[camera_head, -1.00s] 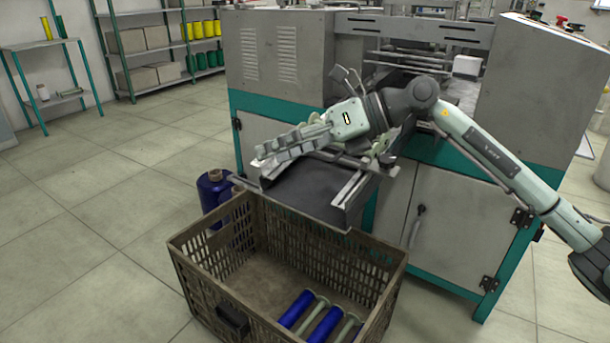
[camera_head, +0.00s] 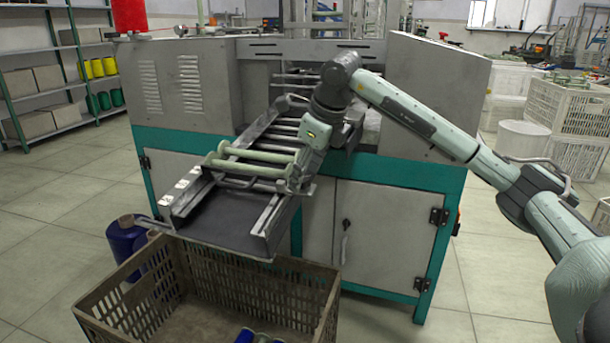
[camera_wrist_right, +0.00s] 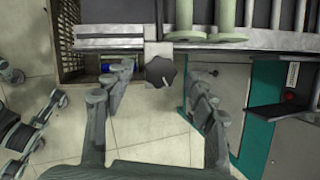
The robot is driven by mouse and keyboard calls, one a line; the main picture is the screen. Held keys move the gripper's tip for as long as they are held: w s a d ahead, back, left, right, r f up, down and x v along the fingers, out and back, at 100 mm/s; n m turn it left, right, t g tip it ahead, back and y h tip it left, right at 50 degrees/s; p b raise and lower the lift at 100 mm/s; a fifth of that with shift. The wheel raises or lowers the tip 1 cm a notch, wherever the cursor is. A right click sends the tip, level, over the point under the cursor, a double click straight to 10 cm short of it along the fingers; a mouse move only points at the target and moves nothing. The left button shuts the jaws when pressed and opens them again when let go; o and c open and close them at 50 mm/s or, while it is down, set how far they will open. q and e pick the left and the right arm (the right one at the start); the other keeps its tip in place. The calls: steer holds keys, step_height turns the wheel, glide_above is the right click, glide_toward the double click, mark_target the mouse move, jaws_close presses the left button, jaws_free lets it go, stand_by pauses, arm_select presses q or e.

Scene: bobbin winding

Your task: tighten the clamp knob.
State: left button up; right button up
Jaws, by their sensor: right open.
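The clamp knob (camera_wrist_right: 161,72), dark and lobed, sits on a pale clamp block (camera_wrist_right: 158,50) at the tray's metal side rail (camera_wrist_right: 112,41) in the right wrist view. My right gripper (camera_wrist_right: 161,75) is open, one finger on each side of the knob. I see gaps between the fingers and the knob, and nothing is held. In the head view my right gripper (camera_head: 296,182) is at the right edge of the sloping tray (camera_head: 236,220). The knob cannot be made out there. My left gripper is not in view.
Pale green bobbins (camera_head: 256,157) lie across the tray close to my right gripper. A brown crate (camera_head: 225,283) with blue bobbins stands under the tray's front end. The machine's cabinet door (camera_head: 378,233) is beside the tray. A blue container (camera_head: 124,240) stands left of the crate.

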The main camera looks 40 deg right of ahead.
steer(key=shift+w+f, duration=0.1)
steer(key=shift+f, duration=0.15)
steer(key=c, duration=1.2)
steer(key=shift+o, duration=0.2)
